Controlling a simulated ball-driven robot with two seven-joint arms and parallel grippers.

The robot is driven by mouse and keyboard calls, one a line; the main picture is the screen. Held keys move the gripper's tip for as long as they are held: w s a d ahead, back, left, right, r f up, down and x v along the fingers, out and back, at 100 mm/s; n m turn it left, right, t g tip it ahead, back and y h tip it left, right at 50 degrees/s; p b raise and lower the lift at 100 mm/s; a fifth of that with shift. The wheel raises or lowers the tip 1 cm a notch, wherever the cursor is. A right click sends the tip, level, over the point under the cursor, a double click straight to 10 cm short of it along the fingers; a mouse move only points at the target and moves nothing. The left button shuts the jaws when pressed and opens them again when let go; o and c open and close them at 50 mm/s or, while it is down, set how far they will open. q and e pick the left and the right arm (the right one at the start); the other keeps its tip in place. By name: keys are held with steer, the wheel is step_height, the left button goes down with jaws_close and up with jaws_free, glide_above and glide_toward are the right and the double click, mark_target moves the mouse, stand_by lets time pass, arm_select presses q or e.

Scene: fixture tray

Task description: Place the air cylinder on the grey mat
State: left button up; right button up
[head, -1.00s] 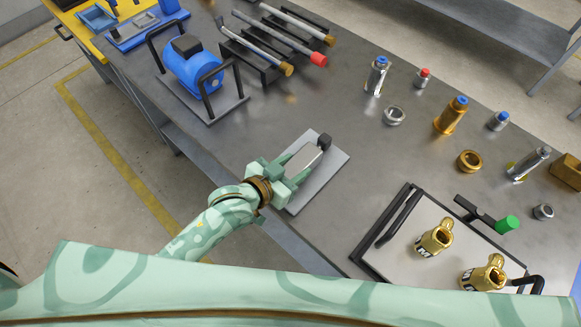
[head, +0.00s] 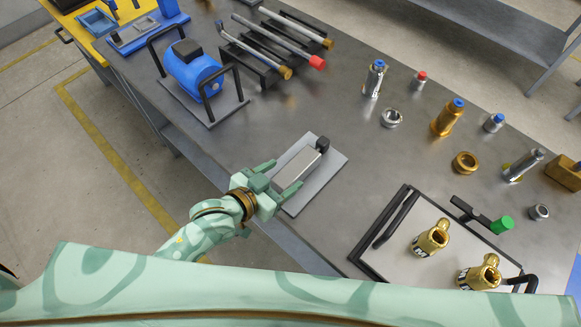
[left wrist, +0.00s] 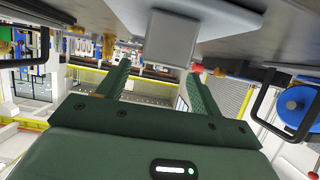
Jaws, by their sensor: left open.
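The air cylinder (head: 298,163), a silver block with a dark end cap, lies on the grey mat (head: 324,178) near the table's front edge. In the left wrist view the cylinder's near end (left wrist: 168,38) shows beyond the fingers, against the mat (left wrist: 207,20). My left gripper (head: 281,178) is open, its fingertips just short of or beside the cylinder's near end. In the left wrist view the gap between its fingers (left wrist: 157,75) is empty. My right gripper is not in view.
A blue motor (head: 190,66) with black handles stands at the upper left. A black rack (head: 262,66) holds several rods behind. Metal fittings stand at the right, including a gold one (head: 447,118). A tray (head: 392,240) with two gold parts lies front right. Table behind the mat is clear.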

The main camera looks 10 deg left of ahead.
arm_select(q)
steer(key=v, duration=0.7)
steer(key=shift+s+a+p, duration=0.15)
steer(key=shift+s+p, duration=0.15)
steer(key=shift+p, duration=0.15)
steer(key=s+a+f+n+g+y, duration=0.15)
steer(key=a+f, duration=0.35)
steer(key=f, duration=0.5)
steer(key=s+a+f+n+g+y, duration=0.1)
steer(key=s+a+f+y, duration=0.2)
steer(key=f, duration=0.7)
steer(key=s+a+f+g+y, duration=0.35)
steer(key=s+a+f, duration=0.25)
steer(key=s+f, duration=0.5)
steer(key=s+f+g, duration=0.2)
steer(key=s+f, duration=0.1)
steer(key=s, duration=0.3)
steer(key=s+f+g, duration=0.1)
steer(key=s+f, duration=0.2)
steer(key=s, duration=0.4)
steer(key=shift+a+f+n+g, duration=0.3)
steer(key=shift+a+n+g, duration=0.1)
steer(key=shift+n, duration=0.05)
steer(key=shift+s, duration=0.15)
